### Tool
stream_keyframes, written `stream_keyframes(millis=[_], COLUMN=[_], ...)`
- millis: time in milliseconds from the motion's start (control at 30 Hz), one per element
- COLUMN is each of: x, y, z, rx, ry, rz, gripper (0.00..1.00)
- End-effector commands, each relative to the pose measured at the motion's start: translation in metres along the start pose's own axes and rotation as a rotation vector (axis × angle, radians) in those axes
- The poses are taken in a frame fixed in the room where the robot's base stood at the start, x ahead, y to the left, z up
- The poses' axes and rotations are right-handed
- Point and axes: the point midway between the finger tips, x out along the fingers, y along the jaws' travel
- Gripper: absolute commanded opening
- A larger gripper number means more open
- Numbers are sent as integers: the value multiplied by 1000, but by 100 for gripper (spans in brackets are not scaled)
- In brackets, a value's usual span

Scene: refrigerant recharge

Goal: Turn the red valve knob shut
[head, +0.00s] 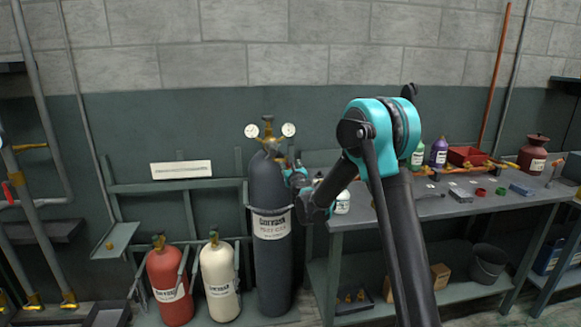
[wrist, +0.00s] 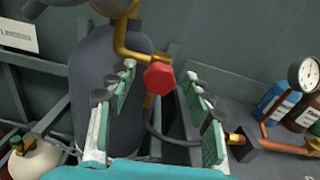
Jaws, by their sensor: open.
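The red valve knob (wrist: 158,77) is a small hexagonal knob on a brass fitting (wrist: 128,45) in the wrist view. The fitting sits by the top of a tall dark grey cylinder (head: 270,205). My gripper (wrist: 160,92) is open, with its green-padded fingers on the left and right of the knob. The knob shows between the fingertips, with gaps on both sides; I cannot tell whether it is within their depth. In the head view my gripper (head: 293,173) is beside the cylinder's top right, and the knob cannot be made out clearly there.
Two pressure gauges top the cylinder; one gauge (head: 289,129) is near my gripper. A red cylinder (head: 168,285) and a cream cylinder (head: 219,280) stand left. A workbench (head: 380,211) with bottles is to the right. A dark hose (wrist: 165,135) curves below the knob.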

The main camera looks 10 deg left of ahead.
Motion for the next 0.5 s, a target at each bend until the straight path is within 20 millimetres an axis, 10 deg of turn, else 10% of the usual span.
stream_keyframes(millis=[500], x=[0], y=[0], z=[0], rx=[0], ry=[0], rz=[0], gripper=[2])
